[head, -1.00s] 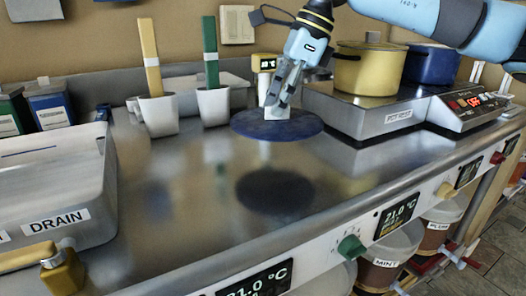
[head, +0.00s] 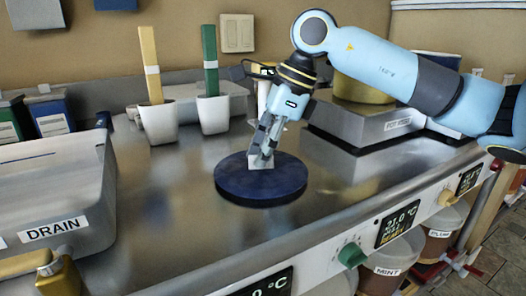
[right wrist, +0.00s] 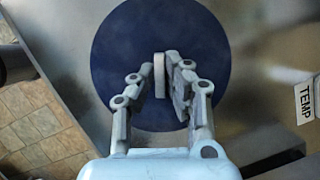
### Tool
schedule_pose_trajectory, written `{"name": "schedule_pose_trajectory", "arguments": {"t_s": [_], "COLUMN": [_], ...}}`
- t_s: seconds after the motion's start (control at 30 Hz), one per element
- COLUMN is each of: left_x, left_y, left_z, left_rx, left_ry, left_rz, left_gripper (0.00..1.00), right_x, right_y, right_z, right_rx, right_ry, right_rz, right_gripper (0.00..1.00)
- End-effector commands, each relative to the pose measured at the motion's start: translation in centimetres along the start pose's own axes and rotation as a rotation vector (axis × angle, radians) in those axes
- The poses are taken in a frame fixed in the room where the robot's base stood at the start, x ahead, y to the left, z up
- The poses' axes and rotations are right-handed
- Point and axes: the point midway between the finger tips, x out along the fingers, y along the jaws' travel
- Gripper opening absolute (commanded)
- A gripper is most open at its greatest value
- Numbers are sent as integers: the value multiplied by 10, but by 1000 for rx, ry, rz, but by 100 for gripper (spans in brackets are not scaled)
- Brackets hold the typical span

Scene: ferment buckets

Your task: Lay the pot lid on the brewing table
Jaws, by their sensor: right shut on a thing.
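The pot lid (head: 287,183) is a flat, dark blue disc with a pale block handle (head: 260,164). It is level over the middle of the steel brewing table (head: 160,215), on the surface or very close above it; no separate shadow shows. My right gripper (head: 264,153) points down from above and is shut on the handle. In the right wrist view the lid (right wrist: 115,55) spreads below the fingers (right wrist: 167,80), with the handle (right wrist: 159,75) between them. My left gripper is not in view.
Two white cups with a yellow stick (head: 150,65) and a green stick (head: 210,60) stand behind the lid. A steel hot plate (head: 365,130) with a yellow pot (head: 358,88) is at right, partly behind my arm. A drain basin (head: 60,190) is at left.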

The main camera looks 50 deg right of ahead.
Motion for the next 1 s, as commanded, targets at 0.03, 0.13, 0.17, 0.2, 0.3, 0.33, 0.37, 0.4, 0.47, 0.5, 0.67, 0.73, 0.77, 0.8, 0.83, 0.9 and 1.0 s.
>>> {"name": "schedule_pose_trajectory", "arguments": {"t_s": [0.03,0.13,0.17,0.2,0.3,0.33,0.37,0.4,0.47,0.5,0.67,0.73,0.77,0.8,0.83,0.9,1.0], "left_x": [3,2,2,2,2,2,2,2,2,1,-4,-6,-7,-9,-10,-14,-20], "left_y": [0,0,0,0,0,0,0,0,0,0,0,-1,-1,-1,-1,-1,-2], "left_z": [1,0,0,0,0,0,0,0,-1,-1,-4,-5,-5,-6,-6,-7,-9], "left_rx": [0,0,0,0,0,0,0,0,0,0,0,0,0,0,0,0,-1], "left_ry": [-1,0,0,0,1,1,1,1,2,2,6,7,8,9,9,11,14], "left_rz": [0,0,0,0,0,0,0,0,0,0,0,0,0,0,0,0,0], "left_gripper": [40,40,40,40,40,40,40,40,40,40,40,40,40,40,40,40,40], "right_x": [3,2,2,2,2,2,2,2,1,1,-10,-21,-27,-35,-40,-53,-71], "right_y": [0,0,0,0,0,0,0,0,0,0,-1,-2,-2,-1,-1,-1,-1], "right_z": [-1,-1,-1,-1,-1,-1,-1,-1,-1,0,0,-1,-1,-1,-1,-1,-1], "right_rx": [0,0,0,0,0,0,0,0,0,0,-1,-2,-2,-3,-2,-3,-1], "right_ry": [0,0,0,0,0,0,0,0,0,0,3,6,6,8,8,9,10], "right_rz": [0,0,0,0,0,0,0,0,0,0,-4,-6,-5,-4,-5,-5,-4], "right_gripper": [0,21,25,30,34,34,34,34,34,34,34,34,34,34,34,34,34]}}
